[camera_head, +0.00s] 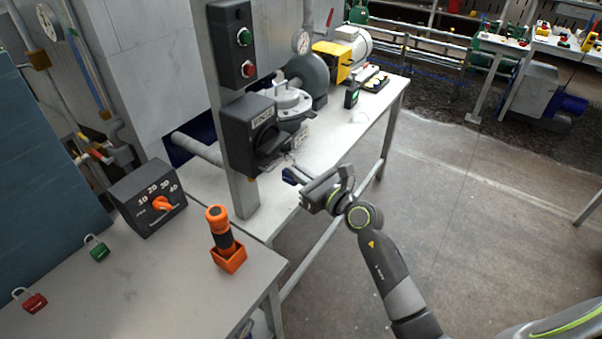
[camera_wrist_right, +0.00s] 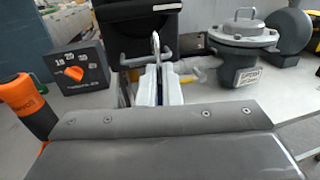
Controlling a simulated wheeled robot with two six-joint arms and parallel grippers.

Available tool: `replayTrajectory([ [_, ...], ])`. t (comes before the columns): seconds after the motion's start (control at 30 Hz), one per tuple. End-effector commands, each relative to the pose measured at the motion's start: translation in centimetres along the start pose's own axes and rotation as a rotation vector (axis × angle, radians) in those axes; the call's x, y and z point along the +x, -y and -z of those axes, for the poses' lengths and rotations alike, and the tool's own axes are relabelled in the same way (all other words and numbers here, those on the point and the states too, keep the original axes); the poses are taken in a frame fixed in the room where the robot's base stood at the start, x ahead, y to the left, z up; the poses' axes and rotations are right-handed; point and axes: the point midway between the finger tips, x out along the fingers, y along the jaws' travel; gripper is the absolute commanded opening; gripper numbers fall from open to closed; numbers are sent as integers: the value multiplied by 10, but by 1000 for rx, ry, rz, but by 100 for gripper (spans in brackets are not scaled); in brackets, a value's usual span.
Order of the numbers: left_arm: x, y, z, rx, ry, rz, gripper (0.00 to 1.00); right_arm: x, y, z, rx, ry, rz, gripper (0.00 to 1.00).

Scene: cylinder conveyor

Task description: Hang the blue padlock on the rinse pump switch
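The rinse pump switch is a dark box with a black rotary handle (camera_head: 268,142) on the grey post; its label reads "RINSE". My right gripper (camera_head: 300,180) is just in front of it, below and right of the handle. It is shut on the blue padlock (camera_head: 289,176), whose body is mostly hidden between the fingers. In the right wrist view, a blue sliver (camera_wrist_right: 160,88) shows between the pale fingers, and the shackle (camera_wrist_right: 155,43) stands upright in front of the switch box (camera_wrist_right: 140,20). I cannot tell whether the shackle touches the switch. My left gripper is not in view.
A green padlock (camera_head: 97,248) and a red padlock (camera_head: 33,301) lie on the near bench. An orange-black torch-like tool (camera_head: 219,229) stands in an orange holder (camera_head: 230,260). A dial box (camera_head: 148,197) sits behind it. A pump (camera_head: 292,101) stands beyond the switch. The floor at right is clear.

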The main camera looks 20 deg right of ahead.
Motion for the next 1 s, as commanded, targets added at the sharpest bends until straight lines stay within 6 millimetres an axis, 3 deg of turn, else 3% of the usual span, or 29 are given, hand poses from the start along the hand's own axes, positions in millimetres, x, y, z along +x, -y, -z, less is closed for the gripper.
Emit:
replayTrajectory([
  [1.0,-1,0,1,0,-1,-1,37,30,-6,-1,0,3,0,0],
])
